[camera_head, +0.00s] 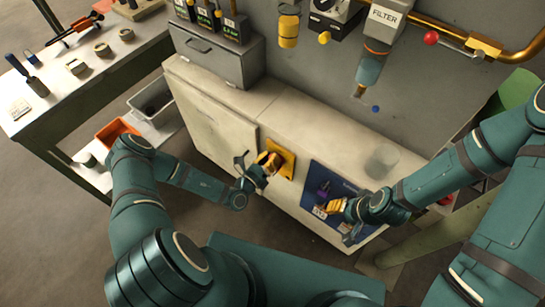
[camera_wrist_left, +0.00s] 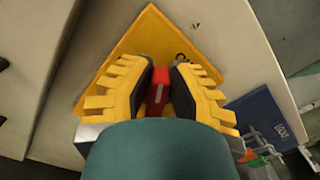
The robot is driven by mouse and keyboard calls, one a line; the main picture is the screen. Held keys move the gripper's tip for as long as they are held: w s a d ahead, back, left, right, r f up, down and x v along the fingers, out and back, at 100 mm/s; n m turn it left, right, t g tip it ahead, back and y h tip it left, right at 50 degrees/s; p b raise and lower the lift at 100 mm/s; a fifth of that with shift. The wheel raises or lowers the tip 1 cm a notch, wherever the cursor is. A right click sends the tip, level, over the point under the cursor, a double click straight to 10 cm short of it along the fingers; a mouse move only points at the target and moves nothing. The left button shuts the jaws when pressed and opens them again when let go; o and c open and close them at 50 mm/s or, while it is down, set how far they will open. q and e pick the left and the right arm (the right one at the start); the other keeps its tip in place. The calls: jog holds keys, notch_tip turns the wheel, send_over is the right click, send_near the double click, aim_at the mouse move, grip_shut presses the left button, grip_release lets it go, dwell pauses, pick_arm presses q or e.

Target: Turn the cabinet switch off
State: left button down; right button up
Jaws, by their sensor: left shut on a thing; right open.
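The cabinet switch has a yellow diamond-shaped plate (camera_head: 287,154) on the front of the white cabinet (camera_head: 262,104). In the left wrist view the plate (camera_wrist_left: 158,38) fills the upper middle, with partly covered dark lettering. The red switch handle (camera_wrist_left: 158,88) stands between the yellow ribbed fingers of my left gripper (camera_wrist_left: 159,82), which is shut on it. In the head view my left gripper (camera_head: 270,163) is against the plate and hides the handle. My right gripper (camera_head: 338,208) is open in front of the blue panel (camera_head: 316,175), right of the switch.
A workbench (camera_head: 60,85) with tools is at the left, with an orange bin (camera_head: 117,131) below.

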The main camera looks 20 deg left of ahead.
pick_arm(q)
jog(key=n, duration=0.3)
jog(key=a+f+n, duration=0.1)
jog(key=n, duration=0.1)
jog(key=shift+w+n, duration=0.2)
jog(key=shift+n, duration=0.1)
jog(key=n+b, duration=0.1)
jog(key=n, duration=0.1)
jog(key=f+n, duration=0.1)
jog(key=n, duration=0.2)
jog(key=shift+f+b, duration=0.1)
jog(key=shift+b, duration=0.25)
jog(key=shift+n, duration=0.4)
jog(key=c, duration=0.9)
grip_release()
jog(key=shift+a, duration=0.1)
jog(key=v, duration=1.2)
